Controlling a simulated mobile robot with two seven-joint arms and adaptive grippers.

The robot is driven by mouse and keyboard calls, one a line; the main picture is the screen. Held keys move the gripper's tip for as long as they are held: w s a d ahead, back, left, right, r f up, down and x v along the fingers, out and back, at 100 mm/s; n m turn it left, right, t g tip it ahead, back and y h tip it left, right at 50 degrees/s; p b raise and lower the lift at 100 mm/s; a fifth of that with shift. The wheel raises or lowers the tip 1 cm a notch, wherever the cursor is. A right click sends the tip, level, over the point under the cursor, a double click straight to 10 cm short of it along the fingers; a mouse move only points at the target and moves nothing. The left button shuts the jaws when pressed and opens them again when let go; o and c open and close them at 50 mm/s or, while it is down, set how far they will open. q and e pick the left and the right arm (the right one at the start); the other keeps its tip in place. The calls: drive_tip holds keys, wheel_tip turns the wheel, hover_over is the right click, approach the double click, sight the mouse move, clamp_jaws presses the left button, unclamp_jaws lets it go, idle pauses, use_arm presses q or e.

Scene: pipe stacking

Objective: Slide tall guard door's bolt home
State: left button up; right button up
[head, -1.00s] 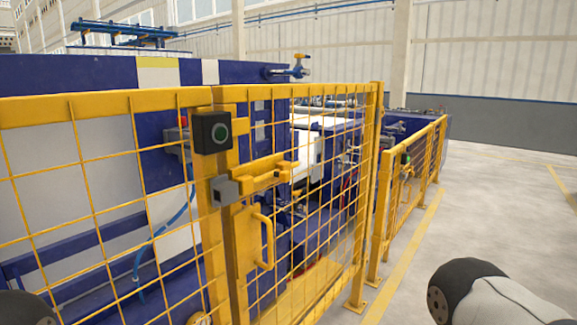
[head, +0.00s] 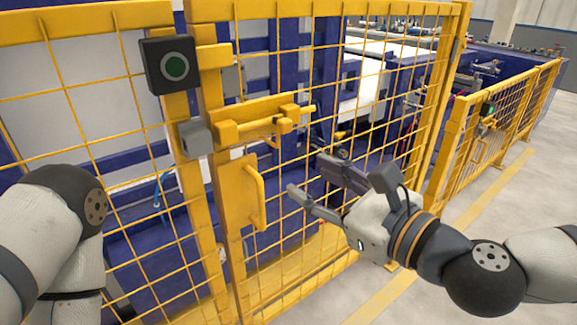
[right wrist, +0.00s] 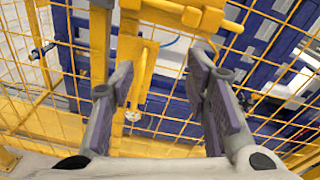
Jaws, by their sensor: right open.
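The tall guard door (head: 338,42) is a yellow mesh panel that looks closed against its post. Its yellow bolt (head: 265,122) lies across the door's upper part, with a rod end protruding right and a small knob (head: 284,126) beneath. A grey block (head: 195,138) sits on the post left of the bolt; I cannot tell whether the bolt enters it. My right gripper (head: 308,175) is open and empty, below and right of the bolt, near the yellow handle (head: 258,198). The right wrist view shows the bolt housing (right wrist: 175,12) beyond the spread fingers. My left gripper is out of view.
A lower yellow fence (head: 510,105) stands at the right. Blue machinery fills the space behind the mesh. Floor at the lower right is clear.

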sight(288, 128)
wheel_tip(288, 128, up, 3)
drive_tip(key=w+d+m+t, duration=0.1)
drive_tip(key=w+d+m, duration=0.1)
drive_tip(key=b+x, duration=0.1)
drive_tip(key=x, duration=0.3)
drive_tip(key=b+x, duration=0.2)
drive_tip(key=x, duration=0.1)
drive_tip(key=b+x, duration=0.2)
drive_tip(key=x, duration=0.2)
drive_tip(key=shift+w+a+r, duration=0.15)
drive_tip(key=shift+w+r, duration=0.1)
drive_tip(key=shift+r, duration=0.15)
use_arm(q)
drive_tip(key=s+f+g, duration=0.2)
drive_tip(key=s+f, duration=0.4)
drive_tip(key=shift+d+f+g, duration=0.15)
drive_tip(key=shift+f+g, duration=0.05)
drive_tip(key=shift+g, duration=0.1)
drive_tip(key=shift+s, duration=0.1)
use_arm(e)
drive_tip(key=shift+c, duration=0.3)
clamp_jaws()
